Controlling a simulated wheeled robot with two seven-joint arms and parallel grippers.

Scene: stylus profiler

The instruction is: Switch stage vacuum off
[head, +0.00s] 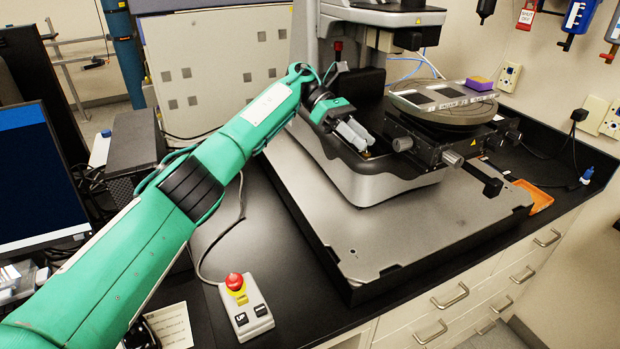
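The stylus profiler stands on a grey base plate (400,236) on the black bench, with a round stage (440,104) carrying flat samples. My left gripper (362,143) reaches over the recessed left part of the profiler's grey housing (375,187). Its grey fingers lie close together, pointing down and right, with nothing visible held between them. A small brass-coloured part (367,154) shows right by the fingertips; I cannot tell if they touch it. No vacuum switch can be made out clearly, nor its position. My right gripper is out of view.
A control box with a red button (235,282) stands on the bench in front. The profiler's upper head (390,14) overhangs behind the gripper. Stage knobs (403,144) stick out to its right. A monitor (38,170) stands at left; an orange tray (535,196) lies at right.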

